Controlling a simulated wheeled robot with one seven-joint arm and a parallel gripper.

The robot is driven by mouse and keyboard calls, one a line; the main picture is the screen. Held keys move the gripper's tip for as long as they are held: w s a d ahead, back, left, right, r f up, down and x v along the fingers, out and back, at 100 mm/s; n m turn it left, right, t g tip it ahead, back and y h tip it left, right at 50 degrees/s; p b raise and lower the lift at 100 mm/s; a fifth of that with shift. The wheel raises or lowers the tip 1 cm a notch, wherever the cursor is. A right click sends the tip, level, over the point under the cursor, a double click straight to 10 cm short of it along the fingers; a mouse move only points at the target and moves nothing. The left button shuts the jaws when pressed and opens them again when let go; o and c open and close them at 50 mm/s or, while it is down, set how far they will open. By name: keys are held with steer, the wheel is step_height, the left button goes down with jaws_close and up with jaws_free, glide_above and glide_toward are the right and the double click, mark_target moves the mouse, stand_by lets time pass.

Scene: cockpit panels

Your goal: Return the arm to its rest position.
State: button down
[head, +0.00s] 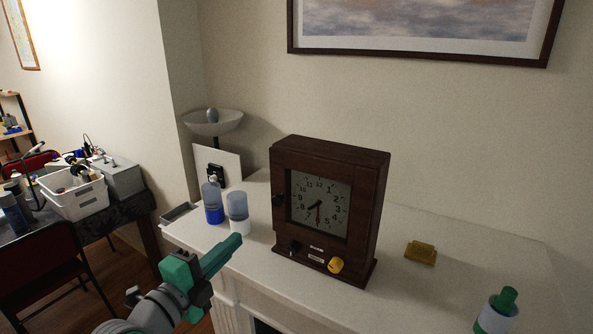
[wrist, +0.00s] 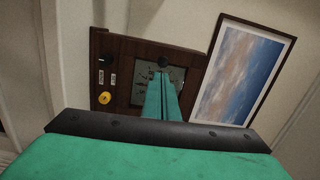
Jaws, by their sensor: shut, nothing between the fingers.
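My gripper (head: 222,256) has green fingers and shows at the lower left of the head view, in front of the white mantel. Its fingers lie together and hold nothing. In the wrist view the closed fingers (wrist: 163,100) point toward a dark wooden clock (wrist: 122,82), which appears turned sideways. In the head view the clock (head: 328,210) stands upright on the mantel, to the right of my gripper, with a gap between them in the picture.
The white mantel (head: 430,300) carries two bottles (head: 213,203) (head: 238,212), a small grey tray (head: 178,213), a yellow block (head: 420,252) and a green-capped bottle (head: 497,312). A dark table with a white basket (head: 75,200) and a red chair (head: 40,255) stand at left. A framed picture (head: 420,30) hangs above.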

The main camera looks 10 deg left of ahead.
steer(key=s+d+f+n+y, duration=0.25)
steer(key=f+n, duration=0.35)
steer(key=f, duration=0.4)
steer(key=s+d+f+n+y, duration=0.2)
steer(key=s+d+f+n, duration=0.25)
steer(key=f, duration=0.65)
steer(key=s+d+f+n+y, duration=0.3)
steer(key=f+n, duration=0.4)
steer(key=f, duration=0.3)
steer(key=s+d+f+n+g, duration=0.1)
steer(key=s+d+f+n, duration=0.15)
steer(key=s, duration=0.45)
steer(key=s+d+f+n, duration=0.1)
steer(key=s+d+f, duration=0.15)
steer(key=s, duration=0.45)
steer(key=s+d+r+h, duration=0.1)
steer(key=s+d, duration=0.3)
steer(key=s, duration=1)
steer(key=shift+r+n, duration=0.3)
steer(key=shift+r, duration=0.2)
steer(key=shift+s, duration=0.1)
